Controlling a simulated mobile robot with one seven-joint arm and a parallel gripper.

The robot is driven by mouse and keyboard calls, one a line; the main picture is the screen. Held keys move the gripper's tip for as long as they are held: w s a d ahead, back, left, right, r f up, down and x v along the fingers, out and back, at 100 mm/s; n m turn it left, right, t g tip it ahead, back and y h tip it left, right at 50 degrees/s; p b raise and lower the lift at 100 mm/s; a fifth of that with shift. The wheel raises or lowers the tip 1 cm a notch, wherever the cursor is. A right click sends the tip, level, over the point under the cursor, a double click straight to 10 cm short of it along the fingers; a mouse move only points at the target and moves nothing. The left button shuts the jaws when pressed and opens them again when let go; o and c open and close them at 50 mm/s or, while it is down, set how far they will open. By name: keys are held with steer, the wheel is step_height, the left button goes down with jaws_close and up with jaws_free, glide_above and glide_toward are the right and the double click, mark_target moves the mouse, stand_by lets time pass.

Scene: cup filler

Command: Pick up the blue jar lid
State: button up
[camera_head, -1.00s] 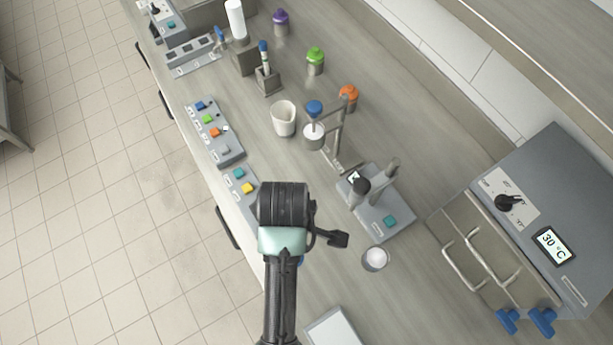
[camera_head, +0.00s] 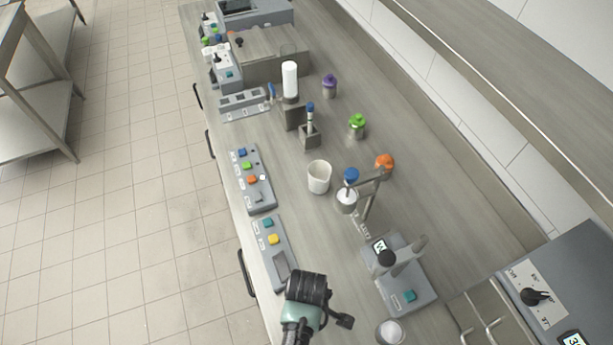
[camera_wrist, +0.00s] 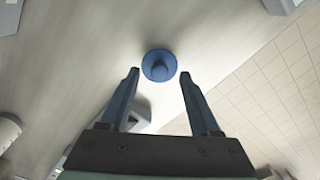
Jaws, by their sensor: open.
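The blue jar lid (camera_wrist: 159,66) shows in the wrist view as a round disc with a small knob in its middle, on the pale counter. My gripper (camera_wrist: 158,78) is open, with one finger on each side below the lid in the picture. The lid appears just beyond the fingertips, and nothing is between the fingers. I cannot tell the exact gap to it.
In the head view a blue-topped item (camera_head: 351,174) is at a metal stand. A white cup (camera_head: 319,177), orange-topped (camera_head: 384,161), green-topped (camera_head: 357,126) and purple-topped (camera_head: 329,86) jars stand on the counter. Button panels (camera_head: 252,180) line the left edge. A grey device (camera_head: 400,275) stands right of my arm.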

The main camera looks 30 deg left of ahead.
steer(key=shift+f, duration=0.95)
jaws_close()
